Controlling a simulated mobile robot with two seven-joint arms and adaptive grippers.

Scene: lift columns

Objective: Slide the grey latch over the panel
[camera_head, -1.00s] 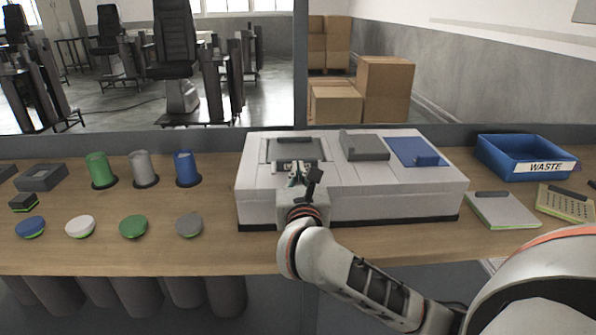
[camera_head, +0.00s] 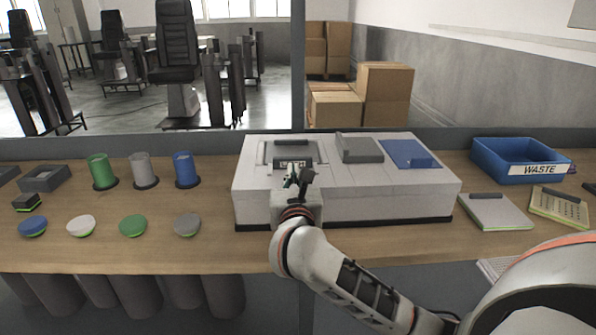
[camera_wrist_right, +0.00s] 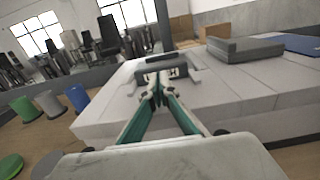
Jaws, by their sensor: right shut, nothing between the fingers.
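A white box (camera_head: 380,198) stands on the bench. A dark grey panel (camera_head: 268,152) is set in its top at the left. A raised grey block (camera_head: 360,150), with a ridge on its left edge, lies in the middle of the top and also shows in the wrist view (camera_wrist_right: 245,49). I cannot tell which grey part is the latch. My right gripper (camera_head: 292,172) is shut and empty at the front of the left panel, partly hiding it. In the wrist view its fingertips (camera_wrist_right: 157,90) meet just before the panel's grey bar; contact is unclear. My left gripper is out of view.
A blue plate (camera_head: 405,150) lies at the right of the box top. A blue waste bin (camera_head: 490,157) and notepads stand farther right. Green, grey and blue cups (camera_head: 100,170) and several round buttons occupy the left bench.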

